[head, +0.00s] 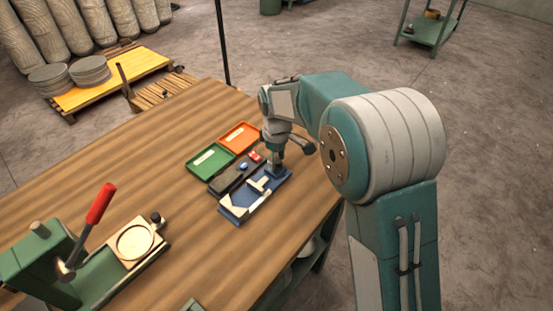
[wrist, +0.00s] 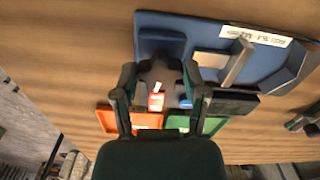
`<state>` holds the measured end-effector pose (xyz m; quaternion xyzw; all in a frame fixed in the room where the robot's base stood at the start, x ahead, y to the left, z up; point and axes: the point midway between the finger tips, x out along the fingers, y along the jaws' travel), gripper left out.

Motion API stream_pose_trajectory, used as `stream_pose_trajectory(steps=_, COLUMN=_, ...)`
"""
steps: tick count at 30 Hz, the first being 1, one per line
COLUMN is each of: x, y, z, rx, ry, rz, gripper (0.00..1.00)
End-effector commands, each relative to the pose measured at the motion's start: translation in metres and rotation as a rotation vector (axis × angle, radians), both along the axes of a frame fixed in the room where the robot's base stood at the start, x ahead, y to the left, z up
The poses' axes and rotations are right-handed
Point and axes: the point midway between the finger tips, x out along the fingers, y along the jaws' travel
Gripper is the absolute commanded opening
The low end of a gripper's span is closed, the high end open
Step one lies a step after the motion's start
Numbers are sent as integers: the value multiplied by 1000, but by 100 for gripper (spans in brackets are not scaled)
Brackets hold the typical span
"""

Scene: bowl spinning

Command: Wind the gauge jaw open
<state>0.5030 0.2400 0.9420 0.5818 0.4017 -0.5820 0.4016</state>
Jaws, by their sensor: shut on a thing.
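A blue gauge fixture (head: 238,212) lies on the wooden table, with a pale metal jaw bar (head: 257,186) standing across it. The fixture (wrist: 160,22) fills the top of the wrist view, with the jaw bar (wrist: 238,62) to the right of my fingers. My gripper (head: 275,165) points down at the fixture's right end. In the wrist view my gripper (wrist: 159,70) has its two dark fingers on either side of a dark grey lobed knob (wrist: 158,76) and is shut on it. The knob is hidden behind my gripper in the head view.
A black holder (head: 228,183) with red and blue pieces sits beside the fixture. A green tray (head: 208,173) and an orange tray (head: 248,130) lie behind it. A green press with a red-handled lever (head: 100,203) stands at the lower left. Bare table lies between.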

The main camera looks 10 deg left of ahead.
Motion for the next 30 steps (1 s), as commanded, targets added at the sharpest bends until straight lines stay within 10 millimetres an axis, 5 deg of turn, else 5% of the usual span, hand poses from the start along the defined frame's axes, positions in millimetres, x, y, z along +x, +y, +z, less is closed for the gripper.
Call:
stream_pose_trajectory(steps=26, x=1, y=0, z=-2, rx=0, ry=-1, rz=162, gripper=9)
stream_pose_trajectory(steps=27, x=1, y=0, z=-2, rx=0, ry=-1, rz=161, gripper=66)
stream_pose_trajectory(steps=29, x=1, y=0, z=-1, rx=0, ry=-1, rz=161, gripper=91)
stream_pose_trajectory(steps=30, x=1, y=0, z=-1, rx=0, ry=-1, rz=161, gripper=91)
